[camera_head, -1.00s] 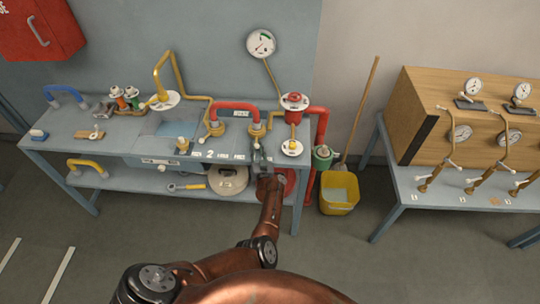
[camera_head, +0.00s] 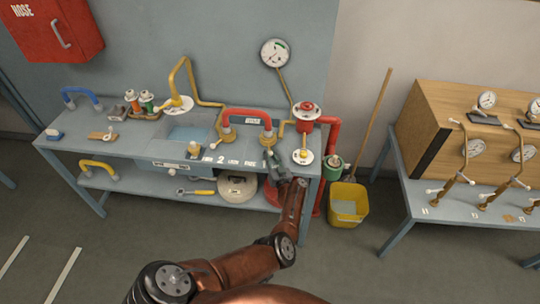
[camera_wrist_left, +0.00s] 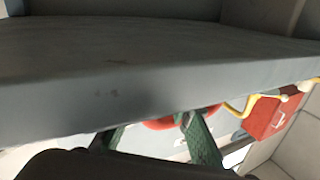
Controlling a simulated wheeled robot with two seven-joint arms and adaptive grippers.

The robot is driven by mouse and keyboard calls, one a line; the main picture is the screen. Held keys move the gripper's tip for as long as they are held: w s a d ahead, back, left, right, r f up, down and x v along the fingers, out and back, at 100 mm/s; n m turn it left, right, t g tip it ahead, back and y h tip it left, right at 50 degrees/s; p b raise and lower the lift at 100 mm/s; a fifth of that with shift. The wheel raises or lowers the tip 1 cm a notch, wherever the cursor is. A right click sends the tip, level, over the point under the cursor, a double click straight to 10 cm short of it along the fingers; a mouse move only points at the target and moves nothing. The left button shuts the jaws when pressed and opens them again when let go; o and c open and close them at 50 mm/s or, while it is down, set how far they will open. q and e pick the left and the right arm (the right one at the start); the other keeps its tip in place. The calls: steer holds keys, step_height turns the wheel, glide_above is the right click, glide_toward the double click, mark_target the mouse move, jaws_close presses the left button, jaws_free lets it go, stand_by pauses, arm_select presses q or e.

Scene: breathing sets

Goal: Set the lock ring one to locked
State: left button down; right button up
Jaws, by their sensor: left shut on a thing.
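The red hose (camera_head: 247,113) arches between two brass couplings on the bench. Its right coupling (camera_head: 267,137) stands near the front edge, where lock ring one seems to be. My left gripper (camera_head: 274,160) is just in front of this coupling, at the bench's front edge. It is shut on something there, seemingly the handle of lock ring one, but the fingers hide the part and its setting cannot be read. In the left wrist view the fingers (camera_wrist_left: 158,138) are partly covered by the gripper body, with the red hose (camera_wrist_left: 170,123) beyond. My right gripper is not in view.
The bench front edge (camera_wrist_left: 100,104) fills much of the left wrist view. A yellow bucket (camera_head: 347,203) stands on the floor.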

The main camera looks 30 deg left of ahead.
mark_target(270, 151)
arm_select(q)
steer(key=c, duration=1.9)
jaws_free()
steer(key=shift+w+d+r, duration=0.1)
steer(key=shift+w, duration=0.1)
steer(key=shift+o, duration=0.9)
steer(key=shift+s, duration=0.1)
step_height(270, 151, up, 9)
steer(key=shift+f, duration=0.1)
steer(key=shift+r, duration=0.6)
steer(key=shift+c, duration=0.4)
